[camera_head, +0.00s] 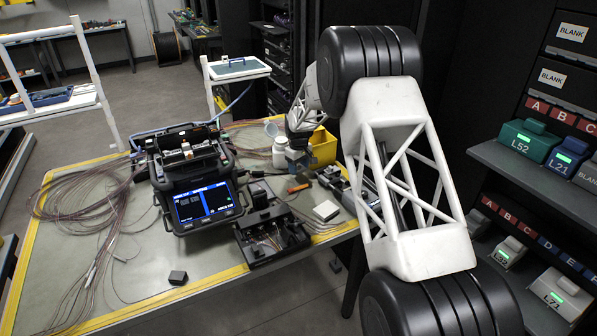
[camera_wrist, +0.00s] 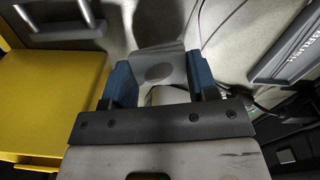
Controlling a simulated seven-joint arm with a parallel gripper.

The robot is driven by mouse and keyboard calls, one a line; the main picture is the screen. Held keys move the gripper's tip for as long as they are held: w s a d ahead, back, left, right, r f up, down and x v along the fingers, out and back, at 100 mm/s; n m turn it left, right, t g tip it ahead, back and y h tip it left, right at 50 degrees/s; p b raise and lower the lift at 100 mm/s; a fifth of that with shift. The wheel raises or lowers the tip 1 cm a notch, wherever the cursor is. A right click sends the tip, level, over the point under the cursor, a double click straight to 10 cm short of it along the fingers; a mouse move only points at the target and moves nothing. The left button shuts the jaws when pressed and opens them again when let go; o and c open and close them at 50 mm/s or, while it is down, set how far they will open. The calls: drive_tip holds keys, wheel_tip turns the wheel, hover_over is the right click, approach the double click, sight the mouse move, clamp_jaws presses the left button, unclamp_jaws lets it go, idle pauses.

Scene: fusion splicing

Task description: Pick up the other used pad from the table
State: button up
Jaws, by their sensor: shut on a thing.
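My gripper (camera_wrist: 158,85) has its two blue fingers shut on a thin pale grey used pad (camera_wrist: 158,62). The pad has a darker oval mark in its middle and looks bent between the fingers. In the head view my gripper (camera_head: 297,160) is at the back right of the table (camera_head: 215,290), beside the yellow bin (camera_head: 323,150). The pad is too small to make out there. I cannot tell whether it touches the table.
The yellow bin is also close on the left in the wrist view (camera_wrist: 50,95). A white bottle (camera_head: 280,152) stands left of my gripper. The splicer (camera_head: 200,190), a black tool tray (camera_head: 270,238) and a small white block (camera_head: 326,211) are nearer. Loose fibres (camera_head: 85,210) cover the left.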

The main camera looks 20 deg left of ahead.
drive_tip(key=s+d, duration=0.2)
drive_tip(key=s, duration=0.2)
drive_tip(key=s+d+r, duration=0.1)
drive_tip(key=s+d, duration=0.2)
drive_tip(key=s, duration=0.2)
drive_tip(key=s+d+r, duration=0.1)
drive_tip(key=s+d, duration=0.1)
drive_tip(key=s, duration=0.3)
drive_tip(key=shift+s+d+r, duration=0.1)
drive_tip(key=shift+d+r, duration=0.15)
drive_tip(key=shift+d, duration=0.1)
idle(0.4)
